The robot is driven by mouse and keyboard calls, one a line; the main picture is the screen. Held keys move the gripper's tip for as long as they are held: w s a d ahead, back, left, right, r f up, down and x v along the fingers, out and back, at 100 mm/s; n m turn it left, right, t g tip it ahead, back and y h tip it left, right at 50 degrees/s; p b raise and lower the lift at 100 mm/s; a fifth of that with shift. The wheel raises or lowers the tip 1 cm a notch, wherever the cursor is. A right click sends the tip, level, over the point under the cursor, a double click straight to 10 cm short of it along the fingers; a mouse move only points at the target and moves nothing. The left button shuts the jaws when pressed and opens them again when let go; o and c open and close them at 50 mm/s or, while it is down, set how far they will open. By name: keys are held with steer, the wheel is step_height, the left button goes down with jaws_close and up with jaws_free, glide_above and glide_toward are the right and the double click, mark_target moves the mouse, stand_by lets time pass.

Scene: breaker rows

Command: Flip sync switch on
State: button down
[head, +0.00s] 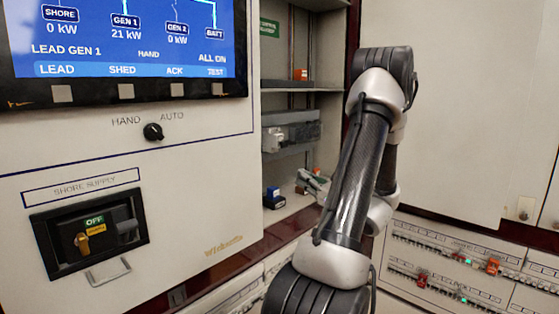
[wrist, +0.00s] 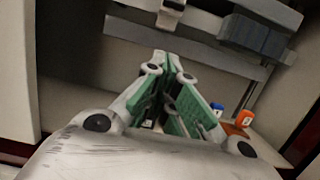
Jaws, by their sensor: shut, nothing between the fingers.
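No switch that I can read as the sync switch shows in either view. My gripper (wrist: 167,66) is shut and empty in the wrist view, its green-padded fingers meeting at the tips. It points into a shelf recess. In the head view the gripper (head: 314,181) is small and partly hidden by my arm, in front of the shelves. The panel at left has a black HAND/AUTO knob (head: 153,132). Below it is a shore supply breaker (head: 92,234) with a green OFF label.
Breaker rows (head: 450,262) with several red-orange handles and green lights sit low at right. A lit screen (head: 125,40) tops the panel. The shelf holds a grey unit (head: 291,132), a blue item (head: 272,197), also in the wrist view (wrist: 217,108), and an orange item (wrist: 243,118).

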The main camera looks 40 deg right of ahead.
mark_target(284, 146)
steer(key=shift+w+a, duration=0.1)
steer(key=shift+w, duration=0.05)
steer(key=w+r, duration=0.5)
steer(key=w, duration=0.2)
steer(key=shift+w+a+r, duration=0.2)
steer(key=shift+a+r, duration=0.05)
stand_by(0.3)
steer(key=shift+s+r+g, duration=0.4)
steer(key=shift+s+g, duration=0.1)
steer(key=shift+g, duration=0.6)
steer(key=r+g, duration=0.1)
steer(key=g, duration=0.1)
steer(key=s+r+g, duration=0.1)
steer(key=g, duration=0.2)
steer(key=s+r+g, duration=0.1)
steer(key=g, duration=0.1)
steer(key=shift+d+r+g+h, duration=0.15)
steer(key=shift+r+g+h, duration=0.1)
steer(key=shift+g+h, duration=0.05)
steer(key=shift+w+r, duration=0.1)
steer(key=shift+r, duration=0.05)
